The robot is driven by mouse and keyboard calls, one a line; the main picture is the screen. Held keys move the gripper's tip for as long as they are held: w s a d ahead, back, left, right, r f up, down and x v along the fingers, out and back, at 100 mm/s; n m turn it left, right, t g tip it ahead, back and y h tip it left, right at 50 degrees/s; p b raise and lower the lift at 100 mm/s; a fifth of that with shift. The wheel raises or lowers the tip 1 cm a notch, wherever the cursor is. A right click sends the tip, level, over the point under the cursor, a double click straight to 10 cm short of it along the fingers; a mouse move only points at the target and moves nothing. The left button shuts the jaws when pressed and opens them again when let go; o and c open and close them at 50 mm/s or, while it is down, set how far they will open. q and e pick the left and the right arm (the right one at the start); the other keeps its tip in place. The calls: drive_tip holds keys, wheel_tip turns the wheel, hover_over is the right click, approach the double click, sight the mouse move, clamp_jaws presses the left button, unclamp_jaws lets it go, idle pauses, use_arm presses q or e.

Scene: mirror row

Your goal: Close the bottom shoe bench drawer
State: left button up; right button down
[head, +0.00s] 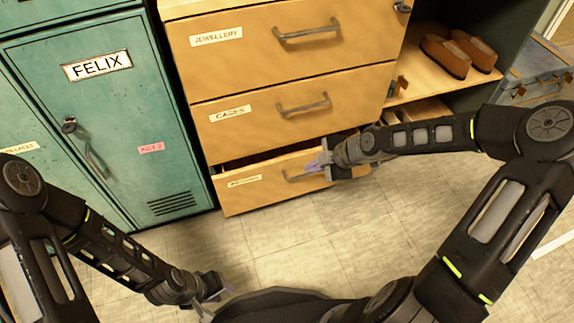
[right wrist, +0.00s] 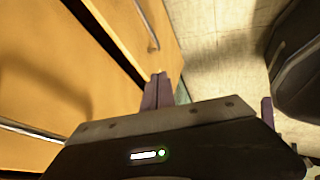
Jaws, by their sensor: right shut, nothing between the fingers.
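The bottom drawer (head: 240,192) is the lowest of three wooden drawers in the head view. It stands partly open, with a dark gap along its top edge. Its metal handle (head: 293,178) is partly hidden by my right gripper. My right gripper (head: 317,166) is at the right part of the drawer front, with its fingers shut and empty. In the right wrist view the shut purple fingers (right wrist: 157,92) are beside the drawer front (right wrist: 145,25); I cannot tell whether they touch it. My left gripper (head: 215,293) is low over the floor, away from the drawer; its finger opening is unclear.
A teal locker (head: 100,130) labelled FELIX stands left of the drawers. The drawers labelled JEWELLERY (head: 270,50) and CASES (head: 265,115) above are shut. Brown shoes (head: 445,56) sit on an open shelf at right. The tiled floor (head: 300,240) in front is clear.

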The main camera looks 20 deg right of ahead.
idle(0.3)
drive_tip(key=b, duration=0.6)
approach(280, 168)
wheel_tip(280, 168, down, 4)
drive_tip(key=s+a, duration=0.1)
drive_tip(key=s, duration=0.1)
drive_tip(key=w, duration=0.1)
drive_tip(key=w+a+b, duration=0.1)
drive_tip(key=w, duration=0.1)
drive_tip(key=shift+w, duration=0.45)
drive_tip(key=shift+r, duration=0.1)
